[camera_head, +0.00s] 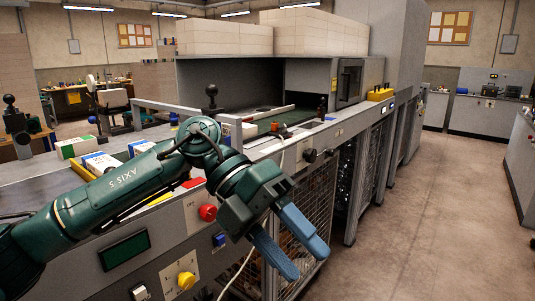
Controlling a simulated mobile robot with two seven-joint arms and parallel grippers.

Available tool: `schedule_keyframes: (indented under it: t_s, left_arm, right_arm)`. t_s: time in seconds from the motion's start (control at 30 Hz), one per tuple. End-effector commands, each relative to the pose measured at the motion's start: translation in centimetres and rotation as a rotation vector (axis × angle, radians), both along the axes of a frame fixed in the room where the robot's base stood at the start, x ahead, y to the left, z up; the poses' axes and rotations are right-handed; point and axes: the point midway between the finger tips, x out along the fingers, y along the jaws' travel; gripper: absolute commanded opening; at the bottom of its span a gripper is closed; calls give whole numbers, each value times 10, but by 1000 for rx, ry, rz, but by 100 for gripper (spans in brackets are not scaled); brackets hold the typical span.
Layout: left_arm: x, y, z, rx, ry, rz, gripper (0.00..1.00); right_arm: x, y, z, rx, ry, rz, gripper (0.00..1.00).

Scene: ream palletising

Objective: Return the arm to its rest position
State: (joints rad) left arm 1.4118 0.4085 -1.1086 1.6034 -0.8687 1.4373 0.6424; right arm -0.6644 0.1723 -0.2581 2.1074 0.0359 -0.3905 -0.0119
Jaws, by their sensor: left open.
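My left gripper (290,243) is in front of the machine's side panel, lower middle of the head view. Its two blue fingers are spread apart and point down and to the right. Nothing shows between them. My green left arm (120,190) comes in from the lower left and crosses in front of the machine's front edge. My right gripper is not in view.
A grey machine (170,240) with a red button (207,212), a yellow knob (186,280) and wire-mesh guards stands close behind the arm. Wrapped reams (100,162) lie on its top at left. The concrete floor (440,220) at right is clear.

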Motion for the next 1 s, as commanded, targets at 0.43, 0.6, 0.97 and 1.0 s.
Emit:
schedule_keyframes:
  t_s: [0.43,0.6,0.97,1.0]
  left_arm:
    - [17,-33,5,-874,726,442,48]
    - [56,-1,-34,-1053,986,804,48]
    - [53,104,-232,-983,1454,1764,48]
    - [40,116,-257,-935,1493,1869,48]
  right_arm:
    - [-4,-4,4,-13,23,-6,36]
    - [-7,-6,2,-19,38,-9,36]
    - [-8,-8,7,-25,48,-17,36]
    - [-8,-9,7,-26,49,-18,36]
